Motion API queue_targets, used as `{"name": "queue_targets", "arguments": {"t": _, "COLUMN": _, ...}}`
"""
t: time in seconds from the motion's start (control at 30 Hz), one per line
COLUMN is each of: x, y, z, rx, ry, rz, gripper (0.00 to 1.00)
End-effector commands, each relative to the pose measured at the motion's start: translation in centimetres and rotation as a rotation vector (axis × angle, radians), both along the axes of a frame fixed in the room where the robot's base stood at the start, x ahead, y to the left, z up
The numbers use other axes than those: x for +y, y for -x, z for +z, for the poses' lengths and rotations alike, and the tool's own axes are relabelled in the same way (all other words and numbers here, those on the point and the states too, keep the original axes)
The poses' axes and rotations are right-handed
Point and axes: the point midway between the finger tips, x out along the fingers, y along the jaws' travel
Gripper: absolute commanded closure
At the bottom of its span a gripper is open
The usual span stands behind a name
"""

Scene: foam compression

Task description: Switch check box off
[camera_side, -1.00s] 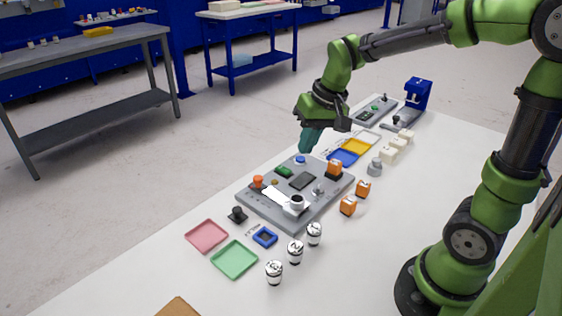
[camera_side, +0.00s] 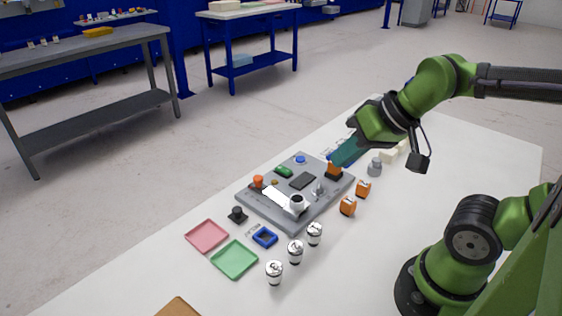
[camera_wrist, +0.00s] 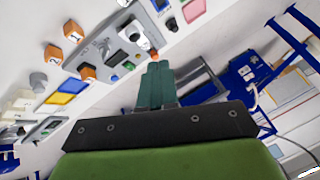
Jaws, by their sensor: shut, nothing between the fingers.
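The grey check box (camera_side: 270,204) lies flat on the white table in the side view. It bears a green part (camera_side: 284,171), a dark screen (camera_side: 302,180), a blue button (camera_side: 300,160), an orange-red knob (camera_side: 258,181), a small metal part (camera_side: 319,189) and an orange block (camera_side: 333,173). My gripper (camera_side: 335,163) is shut and empty. Its teal fingers slant down by the orange block at the box's far right corner; I cannot tell whether they touch it. In the wrist view my fingertips (camera_wrist: 159,66) appear below the box (camera_wrist: 105,45).
Two orange cubes (camera_side: 348,206) (camera_side: 363,188) and a grey weight (camera_side: 375,167) stand right of the box. Several white-topped cylinders (camera_side: 295,251), a pink tray (camera_side: 207,236), a green tray (camera_side: 234,259) and a blue frame (camera_side: 265,237) lie in front.

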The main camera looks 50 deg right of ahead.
Motion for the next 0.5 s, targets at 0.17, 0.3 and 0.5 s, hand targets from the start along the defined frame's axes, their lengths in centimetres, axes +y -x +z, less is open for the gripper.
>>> {"name": "queue_targets", "arguments": {"t": 0.17, "x": -0.8, "y": -2.1, "z": -1.1, "rx": 0.088, "ry": 0.006, "rz": -0.025, "gripper": 1.00}}
{"name": "queue_targets", "arguments": {"t": 0.3, "x": -2.0, "y": -5.3, "z": -1.3, "rx": 0.164, "ry": 0.059, "rz": 0.017, "gripper": 1.00}}
{"name": "queue_targets", "arguments": {"t": 0.5, "x": -4.3, "y": -10.5, "z": -1.9, "rx": 0.256, "ry": 0.195, "rz": 0.224, "gripper": 1.00}}
